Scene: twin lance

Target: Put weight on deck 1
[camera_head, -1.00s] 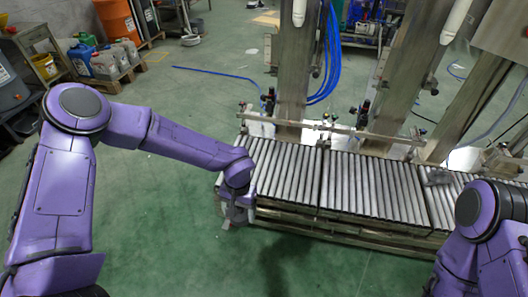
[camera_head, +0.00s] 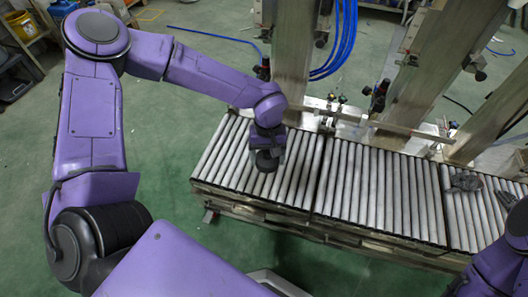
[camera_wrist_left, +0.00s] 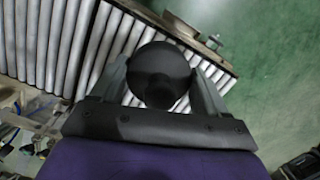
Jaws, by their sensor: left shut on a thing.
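The weight, a dark round-topped piece, shows in the left wrist view (camera_wrist_left: 160,75) between the two grey fingers. My left gripper (camera_head: 268,150) is shut on it and holds it over the left roller section. In the head view the weight (camera_head: 266,161) is a small dark shape below the gripper, partly covered by it. The roller bed has several sections of grey rollers side by side; the left section (camera_head: 225,165) is under my left gripper. No deck number is readable. I cannot tell whether the weight touches the rollers.
Steel posts (camera_head: 293,60) and a rail (camera_head: 400,128) stand along the back of the rollers, with blue hoses (camera_head: 345,40). The middle section (camera_head: 350,190) is clear. Green floor lies in front.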

